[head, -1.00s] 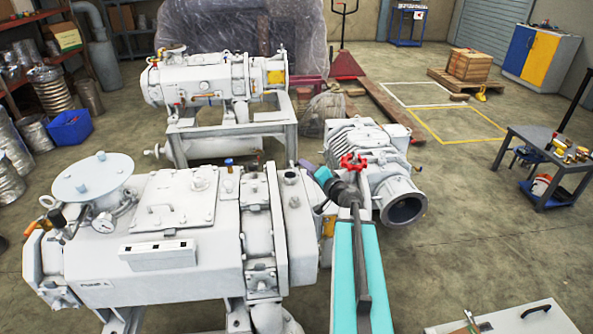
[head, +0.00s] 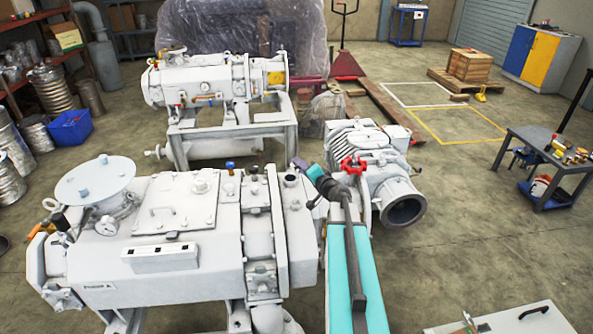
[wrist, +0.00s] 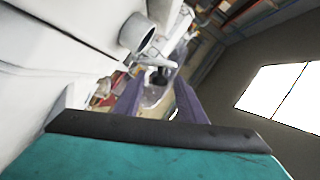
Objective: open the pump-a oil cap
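Pump A is the large white pump (head: 200,265) at the front left in the head view, with a "Pump A" label on its front. A short round port (head: 291,180) stands on its right end, and a small blue-topped fitting (head: 229,165) sits near its top back. I cannot tell which of these is the oil cap. My gripper (head: 298,163) is just above and behind the port, apparently not touching it. In the wrist view, its two purple fingers (wrist: 160,100) are apart with nothing gripped. A round white pipe end (wrist: 136,32) shows above them, and a dark knob shows beyond.
A red handwheel (head: 353,164) shows beside my teal arm. A white motor with a round flange (head: 404,208) stands to the right. A second white pump (head: 205,85) stands behind on a frame.

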